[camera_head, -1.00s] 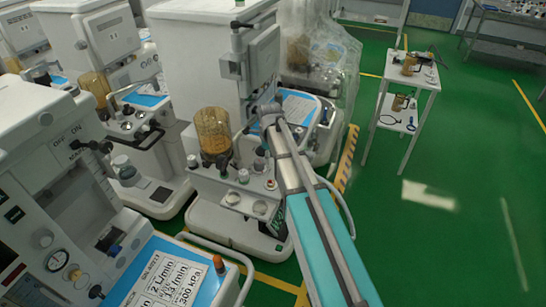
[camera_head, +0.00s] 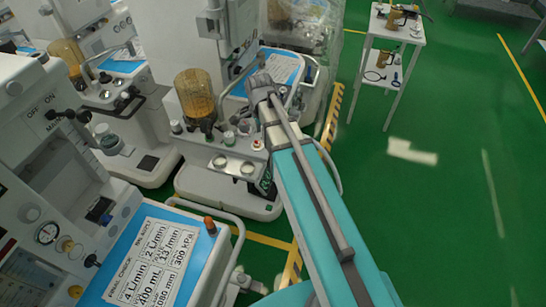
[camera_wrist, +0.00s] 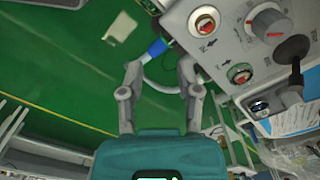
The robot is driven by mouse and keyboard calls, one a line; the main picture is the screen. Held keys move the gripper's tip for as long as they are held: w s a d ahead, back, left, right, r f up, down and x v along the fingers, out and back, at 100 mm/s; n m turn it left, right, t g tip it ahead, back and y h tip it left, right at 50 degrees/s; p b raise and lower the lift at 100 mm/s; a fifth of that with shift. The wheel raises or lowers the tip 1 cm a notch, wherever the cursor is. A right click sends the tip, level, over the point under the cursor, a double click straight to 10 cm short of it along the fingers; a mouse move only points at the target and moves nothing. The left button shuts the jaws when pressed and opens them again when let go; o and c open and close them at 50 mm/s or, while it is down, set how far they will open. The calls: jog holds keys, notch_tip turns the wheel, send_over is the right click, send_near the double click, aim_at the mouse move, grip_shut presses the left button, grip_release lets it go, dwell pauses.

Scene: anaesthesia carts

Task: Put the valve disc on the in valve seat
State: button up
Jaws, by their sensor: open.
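My gripper (camera_wrist: 161,66) is open in the wrist view, with nothing between its fingers. In the head view my arm reaches toward the middle machine, and the fingers cannot be made out. I cannot pick out a loose valve disc in either view.
The middle machine carries an amber canister (camera_head: 196,94). A round knob (camera_wrist: 269,23) and a black lever (camera_wrist: 292,50) stick out near the ports. A blue-ended hose (camera_wrist: 157,47) lies beyond the fingers. A white trolley (camera_head: 397,40) stands at the back right. Green floor is clear at right.

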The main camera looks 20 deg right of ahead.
jog(key=s+n, duration=1.2)
jog(key=n, duration=0.3)
jog(key=shift+s+d, duration=0.15)
jog(key=shift+d, duration=0.15)
